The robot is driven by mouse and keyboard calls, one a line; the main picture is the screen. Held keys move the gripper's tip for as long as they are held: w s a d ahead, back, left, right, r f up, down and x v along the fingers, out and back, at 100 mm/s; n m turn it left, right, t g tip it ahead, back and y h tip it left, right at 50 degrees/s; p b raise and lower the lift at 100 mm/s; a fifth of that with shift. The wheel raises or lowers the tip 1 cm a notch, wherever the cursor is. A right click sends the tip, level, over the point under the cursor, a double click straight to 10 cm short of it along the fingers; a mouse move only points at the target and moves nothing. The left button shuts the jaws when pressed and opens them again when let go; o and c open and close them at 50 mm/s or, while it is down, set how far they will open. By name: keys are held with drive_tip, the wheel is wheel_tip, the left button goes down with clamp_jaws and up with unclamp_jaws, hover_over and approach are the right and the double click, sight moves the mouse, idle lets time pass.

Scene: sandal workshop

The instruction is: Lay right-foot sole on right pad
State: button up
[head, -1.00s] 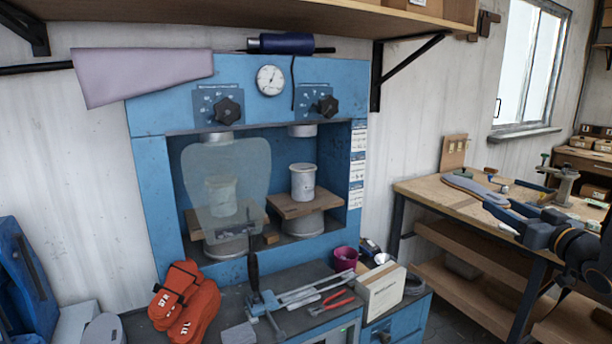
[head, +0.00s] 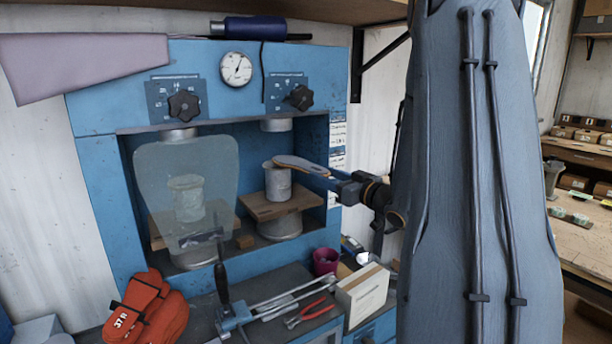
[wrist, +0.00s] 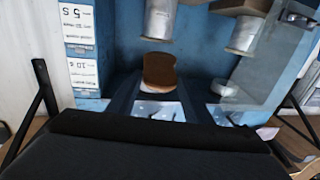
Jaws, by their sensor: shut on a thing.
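The sole (head: 300,166) is a thin piece, grey-blue on top with a tan edge. My gripper (head: 338,184) is shut on its near end, at the right side of the press opening. Its far end overlaps the top of the right pad (head: 278,186), a pale cylinder on a wooden board; whether they touch I cannot tell. In the wrist view, which looks upside down, the sole's brown face (wrist: 158,68) sticks out beyond my gripper (wrist: 158,92), close to the pad's end (wrist: 160,22). The left pad (head: 187,200) stands behind a translucent panel.
The blue press (head: 95,150) frames both bays; its right wall is close to my gripper. The translucent panel (head: 150,165) covers the left bay. Below stand a purple cup (head: 325,262), a carton (head: 362,290), pliers (head: 308,314) and orange-red forms (head: 145,310).

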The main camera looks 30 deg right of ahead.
sight(318, 171)
drive_tip(key=shift+w+a+f+b, duration=0.1)
drive_tip(key=shift+w+a+b, duration=0.15)
drive_tip(key=shift+w, duration=0.6)
drive_tip(key=shift+w+a+b, duration=0.1)
drive_tip(key=shift+w+b, duration=0.25)
drive_tip(key=shift+w, duration=0.45)
drive_tip(key=shift+w+a+f+b, duration=0.15)
drive_tip(key=shift+w+b, duration=0.75)
drive_tip(key=shift+w, duration=1.55)
drive_tip(key=shift+w+f+b, duration=0.15)
drive_tip(key=shift+w+b, duration=0.7)
drive_tip(key=shift+w, duration=1.55)
drive_tip(key=shift+w+f+b, duration=0.3)
drive_tip(key=shift+w+f, duration=0.05)
drive_tip(key=shift+w, duration=0.45)
drive_tip(key=shift+w+f+b, duration=0.25)
drive_tip(key=shift+w+f, duration=0.05)
drive_tip(key=shift+w, duration=0.5)
drive_tip(key=shift+f, duration=0.35)
drive_tip(key=o, duration=1)
drive_tip(key=shift+c, duration=0.2)
drive_tip(key=shift+s, duration=0.15)
drive_tip(key=s+d+p, duration=0.1)
drive_tip(key=s+p, duration=0.1)
drive_tip(key=s, duration=0.5)
drive_tip(key=shift+s+d, duration=0.25)
drive_tip(key=shift+s, duration=0.05)
